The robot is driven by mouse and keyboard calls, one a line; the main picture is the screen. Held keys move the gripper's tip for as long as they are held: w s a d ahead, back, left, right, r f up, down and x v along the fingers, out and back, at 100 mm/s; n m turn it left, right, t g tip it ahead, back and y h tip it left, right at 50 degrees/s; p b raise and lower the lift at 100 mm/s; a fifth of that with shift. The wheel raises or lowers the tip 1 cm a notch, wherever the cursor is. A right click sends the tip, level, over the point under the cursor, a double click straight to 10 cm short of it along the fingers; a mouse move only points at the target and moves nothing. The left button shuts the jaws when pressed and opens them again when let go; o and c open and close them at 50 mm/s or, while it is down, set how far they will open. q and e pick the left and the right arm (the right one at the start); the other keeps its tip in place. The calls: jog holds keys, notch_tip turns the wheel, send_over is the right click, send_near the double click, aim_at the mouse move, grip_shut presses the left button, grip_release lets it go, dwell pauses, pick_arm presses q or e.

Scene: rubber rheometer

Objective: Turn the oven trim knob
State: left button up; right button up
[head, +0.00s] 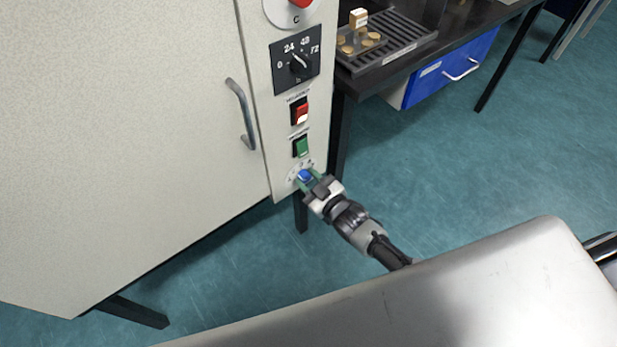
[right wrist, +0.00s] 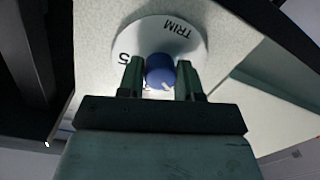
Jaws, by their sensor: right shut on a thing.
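The blue oven trim knob (head: 305,175) sits low on the cream oven's control strip, under the green switch. In the right wrist view the knob (right wrist: 160,71) stands in front of a round white dial (right wrist: 205,45) marked TRIM, with a 5 at its left. My right gripper (head: 311,181) reaches it from the lower right. In the right wrist view its two green fingers (right wrist: 161,80) stand on either side of the knob, and it is shut on it. A light pointer mark shows at the knob's lower edge. My left gripper is not in view.
Above the knob are a green switch (head: 301,146), a red switch (head: 299,111) and a black timer dial (head: 299,64). The oven door handle (head: 241,114) is to the left. A black bench (head: 400,65) with a blue drawer (head: 450,72) stands at the right.

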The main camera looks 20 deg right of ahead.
jog(key=shift+n, duration=1.2)
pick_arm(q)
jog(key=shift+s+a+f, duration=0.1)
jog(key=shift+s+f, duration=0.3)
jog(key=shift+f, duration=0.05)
pick_arm(e)
jog(key=shift+n+h, duration=0.3)
jog(key=shift+n, duration=0.6)
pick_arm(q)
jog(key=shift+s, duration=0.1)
pick_arm(e)
jog(key=o, duration=0.9)
jog(key=shift+s, duration=0.1)
jog(key=shift+s+d, duration=0.1)
jog(key=shift+s, duration=0.15)
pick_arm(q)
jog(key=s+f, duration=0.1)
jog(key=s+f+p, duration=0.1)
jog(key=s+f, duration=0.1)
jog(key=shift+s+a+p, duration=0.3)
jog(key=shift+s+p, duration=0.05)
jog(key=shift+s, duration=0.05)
pick_arm(e)
jog(key=v, duration=1)
jog(key=shift+f, duration=0.1)
